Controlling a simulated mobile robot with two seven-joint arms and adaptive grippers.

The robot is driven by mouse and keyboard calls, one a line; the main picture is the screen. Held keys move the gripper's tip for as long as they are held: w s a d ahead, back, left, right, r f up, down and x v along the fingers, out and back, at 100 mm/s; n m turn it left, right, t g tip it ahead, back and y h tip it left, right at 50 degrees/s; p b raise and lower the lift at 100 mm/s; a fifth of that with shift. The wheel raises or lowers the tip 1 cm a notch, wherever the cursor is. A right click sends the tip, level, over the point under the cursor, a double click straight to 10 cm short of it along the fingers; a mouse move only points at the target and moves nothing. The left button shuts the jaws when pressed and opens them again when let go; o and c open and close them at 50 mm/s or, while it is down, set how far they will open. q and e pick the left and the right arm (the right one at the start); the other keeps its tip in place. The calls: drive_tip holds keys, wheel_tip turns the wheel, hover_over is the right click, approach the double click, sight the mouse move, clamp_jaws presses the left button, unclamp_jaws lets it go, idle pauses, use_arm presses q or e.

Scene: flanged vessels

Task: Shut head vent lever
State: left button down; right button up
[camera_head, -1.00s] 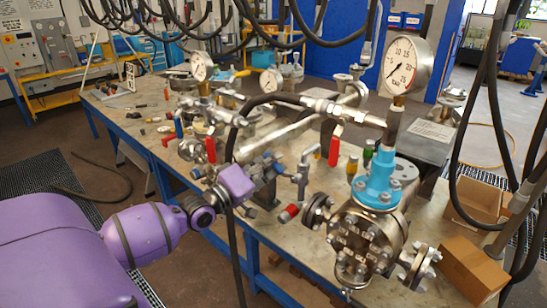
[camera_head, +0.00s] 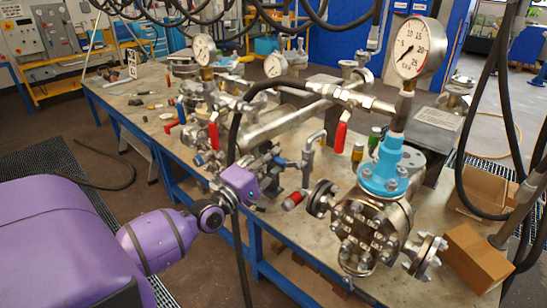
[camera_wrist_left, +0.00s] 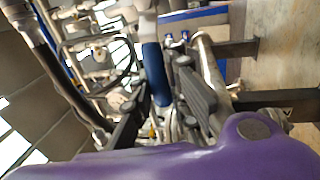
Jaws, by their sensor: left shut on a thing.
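My left gripper (camera_head: 270,168) reaches in from the left, by the pipework left of the flanged vessel (camera_head: 372,232). In the left wrist view its dark fingers (camera_wrist_left: 162,110) are on either side of a blue lever handle (camera_wrist_left: 153,70) and shut on it. In the head view the fingers and the held handle are small and hard to tell from the fittings. Which lever is the head vent cannot be told from labels. My right gripper is not in view.
A black hose (camera_head: 235,130) loops down close by my left gripper. A red-ended fitting (camera_head: 294,200) lies just to its right. More red levers (camera_head: 213,134) and gauges stand further back. Cardboard boxes (camera_head: 477,258) are at the right. Hoses hang overhead.

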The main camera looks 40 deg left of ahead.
use_arm(q)
drive_tip(key=shift+f, duration=0.1)
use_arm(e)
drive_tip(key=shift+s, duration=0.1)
use_arm(q)
drive_tip(key=c, duration=1.7)
unclamp_jaws()
drive_tip(key=shift+o, duration=0.2)
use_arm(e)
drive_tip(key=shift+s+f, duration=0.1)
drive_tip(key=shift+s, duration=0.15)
use_arm(q)
drive_tip(key=shift+s, duration=0.1)
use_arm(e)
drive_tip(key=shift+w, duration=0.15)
use_arm(q)
drive_tip(key=shift+s, duration=0.25)
drive_tip(key=v, duration=1.1)
drive_tip(key=shift+s, duration=0.15)
